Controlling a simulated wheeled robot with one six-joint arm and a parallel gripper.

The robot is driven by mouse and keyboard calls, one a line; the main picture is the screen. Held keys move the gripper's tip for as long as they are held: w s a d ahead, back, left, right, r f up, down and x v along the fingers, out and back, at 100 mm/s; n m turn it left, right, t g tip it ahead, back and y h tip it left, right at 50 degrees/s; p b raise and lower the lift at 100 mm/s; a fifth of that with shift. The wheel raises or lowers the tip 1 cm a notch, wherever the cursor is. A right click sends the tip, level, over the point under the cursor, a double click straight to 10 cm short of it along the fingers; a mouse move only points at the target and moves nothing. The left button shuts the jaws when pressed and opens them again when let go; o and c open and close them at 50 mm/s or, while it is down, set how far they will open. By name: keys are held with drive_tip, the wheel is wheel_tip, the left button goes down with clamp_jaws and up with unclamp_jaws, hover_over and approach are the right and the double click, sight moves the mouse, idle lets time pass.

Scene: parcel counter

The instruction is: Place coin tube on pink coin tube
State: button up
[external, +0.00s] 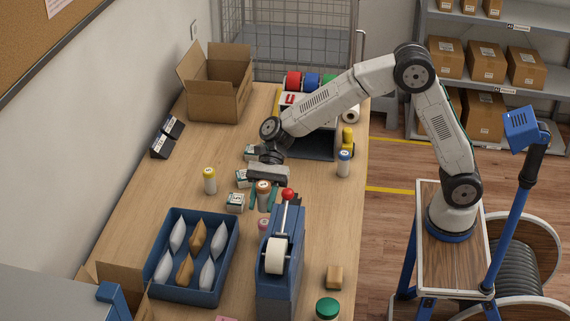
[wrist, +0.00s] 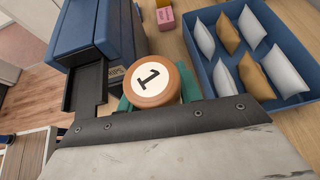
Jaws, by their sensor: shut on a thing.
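My gripper (external: 264,198) is shut on a coin tube (external: 263,188) with an orange-brown cap, held upright between teal fingers above the counter. In the wrist view the cap of this coin tube (wrist: 152,82) shows a black "1" on a white disc. The pink coin tube (external: 264,224) shows just below the held tube in the external view, partly covered by the blue tape dispenser. I cannot tell the gap between the two tubes. No pink coin tube can be made out in the wrist view, where the held tube and gripper block the area below.
The blue tape dispenser (external: 281,262) with a red knob stands close in front. A blue tray (external: 232,237) of pouches lies to the left. A yellow-capped tube (external: 209,182) and small boxes (external: 235,203) stand nearby. A blue-capped tube (external: 344,165) is at right.

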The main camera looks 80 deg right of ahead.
sight(263, 212)
drive_tip(key=shift+f, duration=2.35)
drive_tip(key=shift+f, duration=0.15)
drive_tip(key=o, duration=1.1)
